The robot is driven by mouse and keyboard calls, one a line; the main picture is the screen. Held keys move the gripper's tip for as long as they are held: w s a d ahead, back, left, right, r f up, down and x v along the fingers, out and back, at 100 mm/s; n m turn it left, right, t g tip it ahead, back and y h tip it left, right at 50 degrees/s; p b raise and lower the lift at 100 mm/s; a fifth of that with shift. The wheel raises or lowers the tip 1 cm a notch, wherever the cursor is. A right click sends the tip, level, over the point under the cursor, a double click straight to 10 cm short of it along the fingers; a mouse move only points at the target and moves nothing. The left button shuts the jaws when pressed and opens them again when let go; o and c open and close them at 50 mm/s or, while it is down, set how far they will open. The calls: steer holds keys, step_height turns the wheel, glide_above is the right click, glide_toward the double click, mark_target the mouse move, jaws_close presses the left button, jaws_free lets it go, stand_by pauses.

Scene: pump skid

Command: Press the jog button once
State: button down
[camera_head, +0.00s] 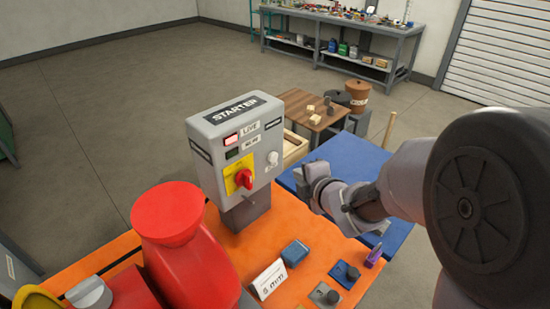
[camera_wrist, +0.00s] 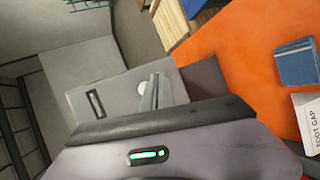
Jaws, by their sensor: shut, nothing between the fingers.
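The grey starter box (camera_head: 236,150) stands on a post on the orange skid. A pale round button (camera_head: 272,158) sits on the right of its front face, under a small label too small to read; I take it for the jog button. My gripper (camera_head: 302,181) is shut and empty, in front of the box and to the right of the button, apparently apart from it. In the wrist view the shut fingers (camera_wrist: 154,93) overlap the edge of the pale button (camera_wrist: 144,88) on the box face (camera_wrist: 112,92); contact cannot be told.
A red rotary switch on a yellow plate (camera_head: 240,177) is left of the button, below a lit red lamp (camera_head: 231,139) marked LIVE. A red pump part (camera_head: 168,215) stands at the front left. A blue block (camera_head: 295,252) and a white card (camera_head: 270,280) rest on the orange skid.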

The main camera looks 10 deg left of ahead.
steer(key=shift+w+a+b, duration=0.25)
steer(key=shift+w+a, duration=0.55)
steer(key=shift+a, duration=0.25)
steer(key=shift+w+a+b, duration=0.25)
steer(key=shift+w+a, duration=0.55)
steer(key=shift+a, duration=0.2)
stand_by(0.4)
steer(key=shift+w+a+b, duration=0.25)
steer(key=shift+a+b, duration=0.05)
steer(key=shift+b, duration=0.1)
steer(key=shift+w+a, duration=0.25)
steer(key=shift+a, duration=0.1)
stand_by(0.6)
steer(key=shift+b, duration=0.3)
steer(key=shift+s+d, duration=0.5)
steer(key=shift+d, duration=0.15)
steer(key=shift+s+d, duration=0.8)
steer(key=shift+d, duration=0.2)
steer(key=shift+s+d, duration=0.75)
steer(key=shift+d, duration=0.25)
